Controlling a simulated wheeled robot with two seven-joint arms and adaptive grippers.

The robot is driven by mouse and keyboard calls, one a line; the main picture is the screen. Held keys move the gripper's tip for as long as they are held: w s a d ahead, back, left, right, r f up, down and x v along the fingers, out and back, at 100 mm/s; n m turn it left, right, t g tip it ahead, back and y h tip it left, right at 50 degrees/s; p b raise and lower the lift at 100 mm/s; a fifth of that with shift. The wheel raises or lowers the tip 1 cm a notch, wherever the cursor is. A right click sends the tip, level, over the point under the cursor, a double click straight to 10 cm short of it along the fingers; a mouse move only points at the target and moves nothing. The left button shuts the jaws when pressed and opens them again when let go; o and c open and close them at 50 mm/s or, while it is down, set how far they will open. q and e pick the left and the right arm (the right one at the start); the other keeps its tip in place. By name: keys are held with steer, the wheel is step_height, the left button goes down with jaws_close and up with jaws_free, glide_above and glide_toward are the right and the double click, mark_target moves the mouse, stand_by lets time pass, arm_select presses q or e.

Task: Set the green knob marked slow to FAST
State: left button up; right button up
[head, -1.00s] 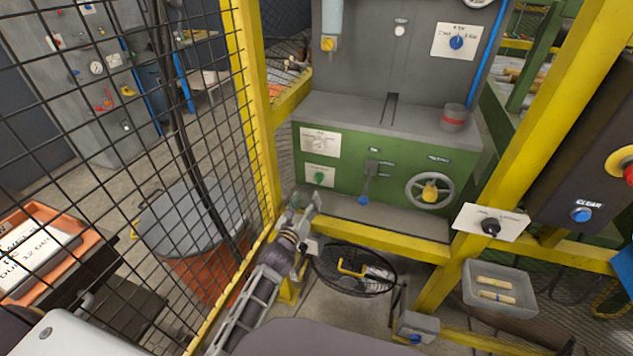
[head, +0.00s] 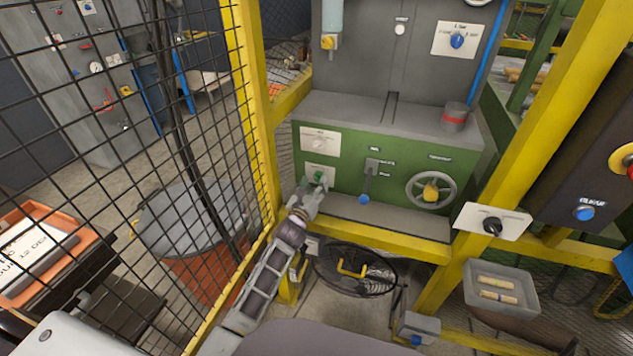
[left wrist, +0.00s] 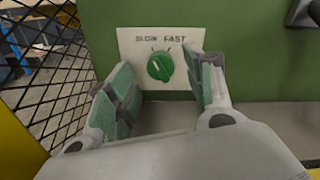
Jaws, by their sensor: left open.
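The green knob (left wrist: 160,66) sits on a white plate (left wrist: 142,48) with the words SLOW and FAST above it, on the green machine front. In the head view the knob (head: 319,176) is small and partly behind my gripper. My left gripper (left wrist: 163,88) is open, with one finger on each side of the knob in the left wrist view. Its fingers look apart from the knob; the exact gap in depth is unclear. In the head view my left gripper (head: 318,187) is just in front of the plate. My right gripper is not in view.
Yellow frame posts (head: 249,110) and black mesh stand left of the machine. Another white dial plate (head: 319,142) is above the knob. A blue-tipped lever (head: 364,198) and a handwheel (head: 431,191) are to the right. A grey ledge runs below.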

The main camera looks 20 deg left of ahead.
mark_target(318, 178)
arm_select(q)
steer(key=shift+w, duration=1.45)
steer(key=shift+c, duration=0.2)
steer(key=c, duration=1)
